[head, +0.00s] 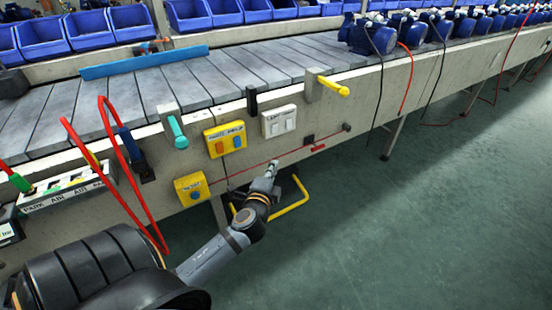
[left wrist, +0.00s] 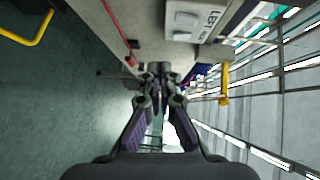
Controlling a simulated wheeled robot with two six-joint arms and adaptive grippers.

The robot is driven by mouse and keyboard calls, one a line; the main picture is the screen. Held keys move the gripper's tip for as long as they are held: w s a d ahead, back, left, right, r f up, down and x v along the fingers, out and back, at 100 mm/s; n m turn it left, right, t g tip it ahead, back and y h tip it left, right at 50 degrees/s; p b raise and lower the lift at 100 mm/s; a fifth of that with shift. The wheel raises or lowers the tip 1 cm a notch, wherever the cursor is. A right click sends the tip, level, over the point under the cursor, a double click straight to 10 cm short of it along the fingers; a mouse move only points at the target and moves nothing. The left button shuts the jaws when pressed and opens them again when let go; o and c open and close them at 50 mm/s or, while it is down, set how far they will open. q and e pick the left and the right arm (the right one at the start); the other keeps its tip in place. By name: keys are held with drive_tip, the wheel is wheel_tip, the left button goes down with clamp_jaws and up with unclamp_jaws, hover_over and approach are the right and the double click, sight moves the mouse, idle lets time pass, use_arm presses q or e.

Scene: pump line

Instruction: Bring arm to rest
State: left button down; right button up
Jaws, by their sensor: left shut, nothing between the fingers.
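My left gripper (head: 272,170) is in front of the conveyor's side panel in the head view, below the white switch box. In the left wrist view the left gripper (left wrist: 158,82) has its fingers together with nothing between them. It appears apart from the panel. My left arm comes in from the lower left, stretched toward the panel. My right gripper shows in neither view.
The conveyor side carries a yellow two-button box (head: 225,139), a white switch box (head: 279,121), a yellow-handled lever (head: 333,87) and a lower yellow box (head: 191,188). A red cord (head: 262,163) runs along it. A yellow floor bar (head: 290,208) stands below. Green floor at right is clear.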

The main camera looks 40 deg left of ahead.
use_arm(q)
drive_tip(key=shift+s+d, duration=0.1)
drive_tip(key=shift+s, duration=0.05)
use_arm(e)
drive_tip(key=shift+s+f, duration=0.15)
